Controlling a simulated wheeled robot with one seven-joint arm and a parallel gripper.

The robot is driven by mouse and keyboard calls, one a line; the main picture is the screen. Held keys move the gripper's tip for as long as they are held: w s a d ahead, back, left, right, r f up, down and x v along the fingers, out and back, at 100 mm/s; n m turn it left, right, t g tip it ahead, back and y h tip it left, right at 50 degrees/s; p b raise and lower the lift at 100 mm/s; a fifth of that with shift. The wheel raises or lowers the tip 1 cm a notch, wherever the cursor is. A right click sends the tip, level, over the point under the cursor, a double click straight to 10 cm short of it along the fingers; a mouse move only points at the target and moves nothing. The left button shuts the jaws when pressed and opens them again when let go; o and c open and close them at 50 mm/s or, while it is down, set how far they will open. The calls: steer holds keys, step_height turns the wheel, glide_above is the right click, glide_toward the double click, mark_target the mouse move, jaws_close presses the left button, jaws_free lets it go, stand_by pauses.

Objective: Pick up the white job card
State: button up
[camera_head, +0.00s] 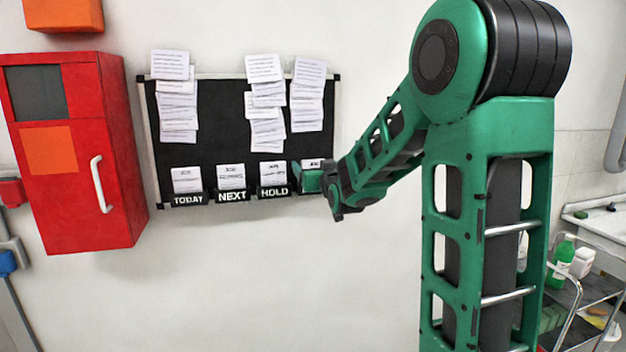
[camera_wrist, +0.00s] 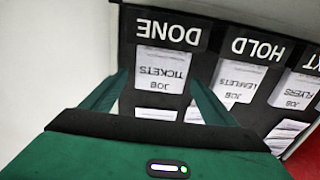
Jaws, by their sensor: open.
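Several white job cards stand in labelled pockets on a black wall board (camera_head: 215,125). In the wrist view, turned upside down, a white card reading "JOB TICKETS" (camera_wrist: 163,68) sits in the DONE pocket (camera_wrist: 168,30). My gripper (camera_wrist: 158,78) is open, with one green finger on each side of this card. Whether the fingers touch it I cannot tell. In the head view my gripper (camera_head: 311,180) covers most of the DONE pocket; only the top of its card (camera_head: 312,163) shows. The "JOB LEAFLETS" card (camera_wrist: 237,78) is in the HOLD pocket (camera_wrist: 258,50) beside it.
More cards stand in the TODAY (camera_head: 187,200) and NEXT (camera_head: 231,196) pockets. Bunches of printed sheets (camera_head: 266,100) hang above on the board. A red cabinet (camera_head: 75,160) is at the left. A cart (camera_head: 590,300) with bottles is at the lower right.

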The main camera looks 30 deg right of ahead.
steer(key=shift+x, duration=0.9)
steer(key=c, duration=1.1)
steer(key=shift+r, duration=0.15)
